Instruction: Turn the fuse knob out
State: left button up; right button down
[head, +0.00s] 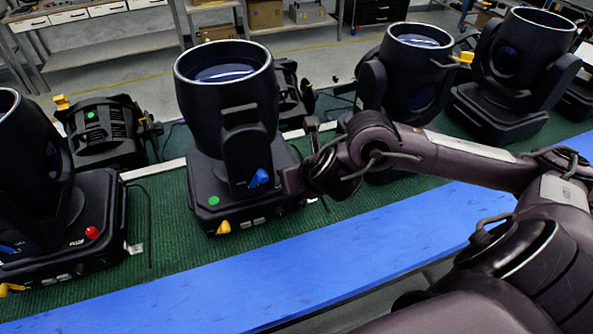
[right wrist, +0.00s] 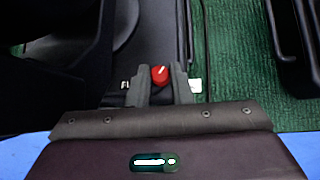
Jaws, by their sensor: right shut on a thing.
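The red fuse knob (right wrist: 160,74) is between the fingertips of my right gripper (right wrist: 160,82) in the right wrist view. A pale mark shows on its face, and part of a white label shows left of the fingers. In the head view my right gripper (head: 292,181) is at the right front of the middle par can's base (head: 220,195) and hides that knob. The gripper is shut on the knob. My left gripper is not in view.
The left par can (head: 70,215) has its own red knob (head: 92,232) on its base. A yellow knob (head: 223,227) and blue knob (head: 259,178) are on the middle can. More cans (head: 515,75) stand to the right.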

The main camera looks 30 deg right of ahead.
jog(key=c, duration=1.6)
grip_release()
jog(key=shift+p+v, duration=3.05)
jog(key=shift+v, duration=0.8)
jog(key=shift+f, duration=0.1)
